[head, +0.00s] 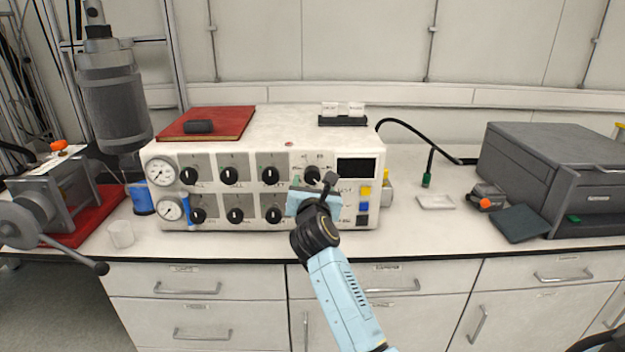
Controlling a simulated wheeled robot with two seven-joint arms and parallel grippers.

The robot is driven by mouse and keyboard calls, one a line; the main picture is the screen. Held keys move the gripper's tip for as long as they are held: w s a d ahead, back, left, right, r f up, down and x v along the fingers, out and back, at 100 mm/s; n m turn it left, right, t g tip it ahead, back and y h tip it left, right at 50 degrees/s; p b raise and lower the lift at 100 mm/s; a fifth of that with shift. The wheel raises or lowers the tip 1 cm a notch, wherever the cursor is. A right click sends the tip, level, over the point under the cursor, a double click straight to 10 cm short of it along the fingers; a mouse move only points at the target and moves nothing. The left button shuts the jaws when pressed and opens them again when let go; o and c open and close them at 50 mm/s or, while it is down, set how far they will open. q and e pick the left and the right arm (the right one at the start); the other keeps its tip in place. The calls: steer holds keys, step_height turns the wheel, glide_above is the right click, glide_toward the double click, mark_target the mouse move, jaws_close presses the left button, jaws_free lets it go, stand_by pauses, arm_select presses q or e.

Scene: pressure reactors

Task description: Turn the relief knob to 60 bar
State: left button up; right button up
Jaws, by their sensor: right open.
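The white control box (270,140) stands on the bench with two rows of black knobs on its front. The knob at the upper right (312,174) has small scale marks above it that look like numbers, too small to read surely. I cannot tell from labels which knob is the relief knob. My right gripper (313,184) is open in front of the panel, just below and near that upper right knob. It hides part of the lower row. I cannot tell whether its fingers touch the knob. My left gripper is not in view.
Two pressure gauges (161,172) sit at the box's left end, and a dark display (357,168) at its right. A red book (207,123) lies on top. A white cup (121,234) and blue-banded container stand left. A grey printer-like machine (560,165) stands right.

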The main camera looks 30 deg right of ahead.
mark_target(312, 177)
steer(key=shift+x, duration=2)
steer(key=c, duration=1)
